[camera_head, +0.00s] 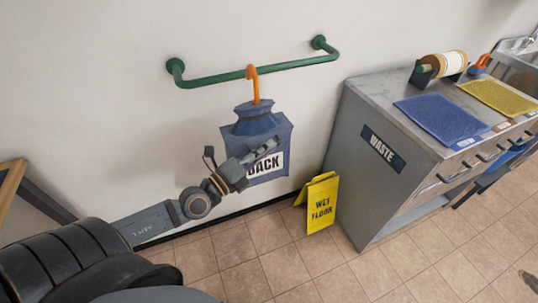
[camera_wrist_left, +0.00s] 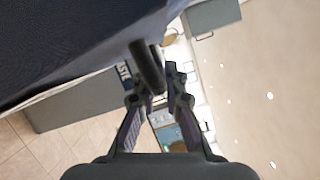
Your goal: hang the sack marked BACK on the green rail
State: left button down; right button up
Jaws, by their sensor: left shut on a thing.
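The blue sack marked BACK (camera_head: 257,125) is upright below the green rail (camera_head: 215,78) on the wall. Its orange hook (camera_head: 255,88) crosses the rail with its curved top just above the bar; I cannot tell for sure whether it bears on it. My left gripper (camera_head: 268,148) is in front of the sack, covering part of its label. In the left wrist view the fingers (camera_wrist_left: 161,90) close on a dark bar-like grip (camera_wrist_left: 148,66) at the sack's dark cloth (camera_wrist_left: 70,40). My right gripper is not in view.
A yellow wet-floor sign (camera_head: 318,203) stands on the tiles right of the sack. A grey cabinet marked WASTE (camera_head: 375,185) stands further right, with a blue mat (camera_head: 440,117), a yellow mat (camera_head: 498,97) and a roll (camera_head: 443,65) on top. Tiled floor below the sack is clear.

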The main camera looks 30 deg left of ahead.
aim_at(257, 135)
pick_arm(q)
jog(key=shift+w+a+b, duration=0.2)
jog(key=shift+w+a, duration=0.8)
jog(key=shift+a, duration=0.2)
jog(key=shift+w+a+b, duration=0.2)
jog(key=shift+w+a, duration=0.8)
jog(key=shift+a, duration=0.15)
jog(key=shift+w+a+b, duration=0.95)
jog(key=shift+w+a, duration=0.55)
jog(key=shift+a, duration=0.2)
notch_tip(257, 135, down, 2)
jog(key=b, duration=0.2)
jog(key=shift+s+f+b, duration=0.1)
jog(key=shift+f+b, duration=0.15)
jog(key=shift+b, duration=0.05)
jog(key=shift+f+b, duration=0.8)
jog(key=shift+b, duration=0.1)
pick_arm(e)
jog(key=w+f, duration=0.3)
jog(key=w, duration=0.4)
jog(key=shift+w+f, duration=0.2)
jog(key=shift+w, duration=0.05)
